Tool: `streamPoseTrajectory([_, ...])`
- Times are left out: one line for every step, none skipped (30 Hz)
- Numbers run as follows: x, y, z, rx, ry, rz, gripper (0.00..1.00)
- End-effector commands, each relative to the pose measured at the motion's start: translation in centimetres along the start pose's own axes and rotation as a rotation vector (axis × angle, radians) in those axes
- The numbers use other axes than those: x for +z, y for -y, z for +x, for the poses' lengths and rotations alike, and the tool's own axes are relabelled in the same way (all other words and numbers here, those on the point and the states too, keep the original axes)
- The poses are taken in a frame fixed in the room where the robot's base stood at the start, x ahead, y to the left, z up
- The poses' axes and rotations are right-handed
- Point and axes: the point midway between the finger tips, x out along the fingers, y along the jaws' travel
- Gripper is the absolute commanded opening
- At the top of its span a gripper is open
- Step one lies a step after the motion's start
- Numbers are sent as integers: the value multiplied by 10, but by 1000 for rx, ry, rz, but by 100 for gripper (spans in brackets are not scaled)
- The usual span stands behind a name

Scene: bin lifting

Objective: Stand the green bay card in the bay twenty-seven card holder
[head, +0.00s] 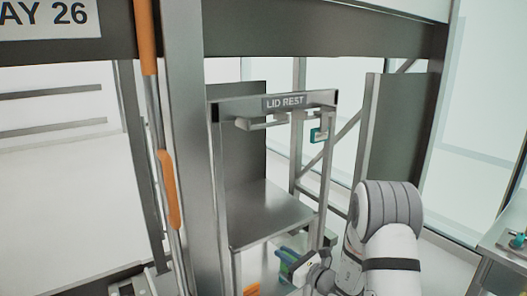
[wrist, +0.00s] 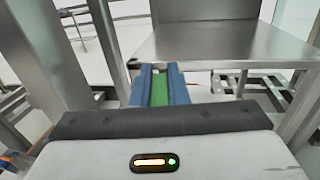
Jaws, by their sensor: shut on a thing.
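My gripper (wrist: 160,70) shows its two blue fingers in the wrist view, shut on the green bay card (wrist: 160,91). The card is a green strip between the fingers; much of it is hidden by them. In the head view my gripper (head: 289,252) is low, below the front edge of a grey metal shelf, and the card is too small to make out surely. A small teal frame (head: 319,135) hangs on the right post of the lid rest stand, well above my gripper. I cannot tell whether it is the bay twenty-seven card holder; no such label is readable.
The metal shelf (head: 268,212) lies just beyond my gripper, under the lid rest bar (head: 283,101). A thick grey post (head: 183,130) and a pole with orange grips (head: 167,175) stand to the left, below a BAY 26 sign (head: 48,17). A side table (head: 505,262) is at far right.

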Motion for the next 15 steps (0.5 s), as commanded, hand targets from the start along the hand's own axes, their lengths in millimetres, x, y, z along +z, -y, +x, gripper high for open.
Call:
streamPoseTrajectory([-14,6,-23,-50,-7,11,0])
streamPoseTrajectory([-22,9,-34,-77,-6,9,0])
streamPoseTrajectory([-31,11,-49,-112,-6,7,0])
streamPoseTrajectory([-38,12,-59,-136,-6,3,0])
streamPoseTrajectory([-43,13,-68,-159,-7,0,0])
streamPoseTrajectory([-50,14,-79,-186,-9,-5,0])
streamPoseTrajectory([-53,15,-86,-205,-10,-9,0])
streamPoseTrajectory([-57,15,-92,-220,-12,-14,0])
streamPoseTrajectory([-60,15,-99,-237,-14,-17,0])
streamPoseTrajectory([-62,15,-103,-248,-15,-21,0])
streamPoseTrajectory([-64,15,-106,-257,-16,-23,0])
streamPoseTrajectory([-66,15,-110,-265,-17,-26,0])
streamPoseTrajectory([-67,15,-111,-269,-18,-27,0])
streamPoseTrajectory([-68,15,-112,-272,-18,-28,0])
streamPoseTrajectory([-68,15,-113,-274,-18,-29,0])
